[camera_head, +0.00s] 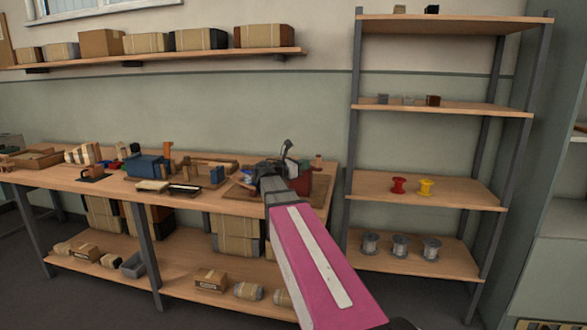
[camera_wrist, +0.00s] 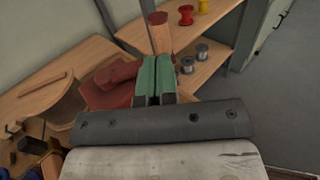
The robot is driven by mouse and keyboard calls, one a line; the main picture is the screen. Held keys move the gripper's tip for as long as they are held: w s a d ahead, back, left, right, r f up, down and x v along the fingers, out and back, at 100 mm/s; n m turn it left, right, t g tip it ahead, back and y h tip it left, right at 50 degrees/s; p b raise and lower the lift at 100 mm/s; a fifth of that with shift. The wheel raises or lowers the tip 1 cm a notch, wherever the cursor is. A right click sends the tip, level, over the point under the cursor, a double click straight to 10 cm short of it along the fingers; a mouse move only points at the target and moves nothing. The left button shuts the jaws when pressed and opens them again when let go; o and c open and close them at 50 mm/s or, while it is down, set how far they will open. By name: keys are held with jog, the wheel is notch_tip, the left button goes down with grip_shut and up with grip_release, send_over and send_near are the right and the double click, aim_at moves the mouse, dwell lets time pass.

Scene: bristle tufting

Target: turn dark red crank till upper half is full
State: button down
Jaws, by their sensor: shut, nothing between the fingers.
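My gripper (camera_wrist: 157,72) shows in the wrist view with its two green fingers shut together and nothing between them. A dark red part (camera_wrist: 108,88), which may belong to the crank, lies just left of the fingers. I cannot tell whether it touches them. An upright reddish-brown knob (camera_wrist: 160,32) stands just beyond the fingertips, apart from the closed grip as far as I can see. In the head view my arm hides much of the bench's right end, where a dark red block (camera_head: 321,187) shows. The upper half and its filling cannot be made out.
The wooden workbench (camera_head: 225,205) holds a blue machine (camera_head: 147,166) and several small items to the left. A metal-framed shelf (camera_head: 440,190) stands right of the bench, with red (camera_head: 398,185) and yellow (camera_head: 426,187) spools. A wall shelf (camera_head: 150,60) carries boxes.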

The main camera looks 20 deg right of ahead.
aim_at(318, 162)
jog(key=shift+x, duration=1.75)
jog(key=shift+s+d+t, duration=0.1)
jog(key=shift+t, duration=0.2)
jog(key=d+n+t+y, duration=0.1)
jog(key=n+t, duration=0.1)
jog(key=w+d+n+t+y, duration=0.1)
jog(key=n+t+y, duration=0.1)
jog(key=t, duration=0.1)
jog(key=d+n+t+y, duration=0.1)
jog(key=d+n+t, duration=0.1)
jog(key=shift+w+d+y, duration=0.1)
jog(key=shift+w+y, duration=0.25)
jog(key=shift+y, duration=0.05)
jog(key=w+d+n+t+y, duration=0.3)
jog(key=w+y, duration=0.1)
jog(key=w, duration=0.2)
